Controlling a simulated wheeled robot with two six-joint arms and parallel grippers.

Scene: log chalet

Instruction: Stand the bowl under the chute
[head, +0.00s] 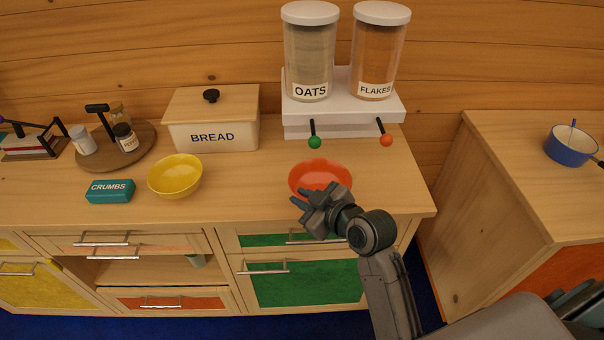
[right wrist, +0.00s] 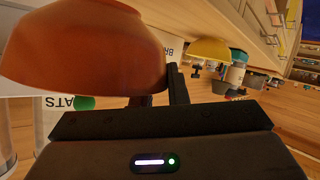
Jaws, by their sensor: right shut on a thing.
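My right gripper (head: 303,198) is shut on the near rim of the orange-red bowl (head: 321,175). The bowl also fills the upper left of the right wrist view (right wrist: 80,50). It is upright or nearly so, in front of the white dispenser (head: 300,130); I cannot tell whether it touches the counter. The dispenser carries an OATS jar (head: 309,60) and a FLAKES jar (head: 378,60). A green-knobbed lever (head: 314,142) is below the oats, an orange-knobbed one (head: 386,140) below the flakes. The chute openings are not clearly visible. My left gripper is out of view.
A yellow bowl (head: 175,177), a teal CRUMBS box (head: 110,190) and a BREAD box (head: 213,125) stand to the left on the counter (head: 240,200). A round board (head: 125,152) holds shakers. The counter right of the orange-red bowl is clear. A blue pan (head: 570,150) is far right.

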